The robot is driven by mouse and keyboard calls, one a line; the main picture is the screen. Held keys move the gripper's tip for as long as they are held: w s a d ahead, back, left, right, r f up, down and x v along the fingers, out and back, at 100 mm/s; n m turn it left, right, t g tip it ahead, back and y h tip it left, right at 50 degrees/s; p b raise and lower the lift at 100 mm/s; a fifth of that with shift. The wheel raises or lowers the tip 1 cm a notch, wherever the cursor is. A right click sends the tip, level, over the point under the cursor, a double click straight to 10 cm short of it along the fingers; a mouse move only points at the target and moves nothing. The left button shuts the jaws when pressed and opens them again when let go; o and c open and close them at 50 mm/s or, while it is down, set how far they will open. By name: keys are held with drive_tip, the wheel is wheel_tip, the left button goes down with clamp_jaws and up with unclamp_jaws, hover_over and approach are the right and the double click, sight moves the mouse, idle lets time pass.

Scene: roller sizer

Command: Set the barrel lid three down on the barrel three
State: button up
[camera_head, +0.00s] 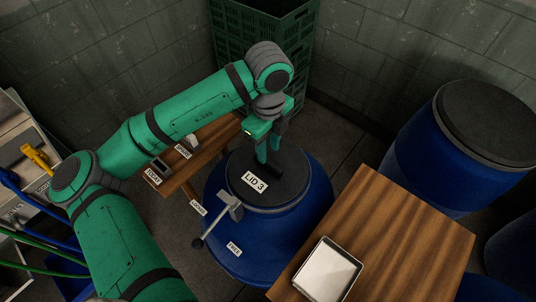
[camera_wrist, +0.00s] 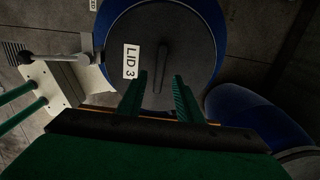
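The barrel lid three (camera_head: 292,180) is a dark round disc with a white "LID 3" label. It lies flat over the top of the blue barrel three (camera_head: 315,215), and I see no clear gap between them. In the wrist view the lid (camera_wrist: 195,50) has a narrow raised bar handle (camera_wrist: 162,62), with the blue barrel (camera_wrist: 100,25) around its edge. My gripper (camera_head: 268,158) is above the lid, pointing down. In the wrist view my gripper's fingers (camera_wrist: 160,84) are apart, one to each side of the handle's line, with space between; contact is unclear.
A grey lever clamp (camera_head: 228,203) sits at the barrel's left edge. A wooden table (camera_head: 410,235) with a pale tray (camera_head: 350,248) stands front right. Another blue barrel (camera_head: 420,160) stands right, green crates (camera_head: 300,30) behind. A wooden bench (camera_head: 205,150) is left.

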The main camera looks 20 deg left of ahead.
sight(269, 161)
wheel_tip(269, 161, up, 8)
idle(0.4)
drive_tip(key=shift+r, duration=0.1)
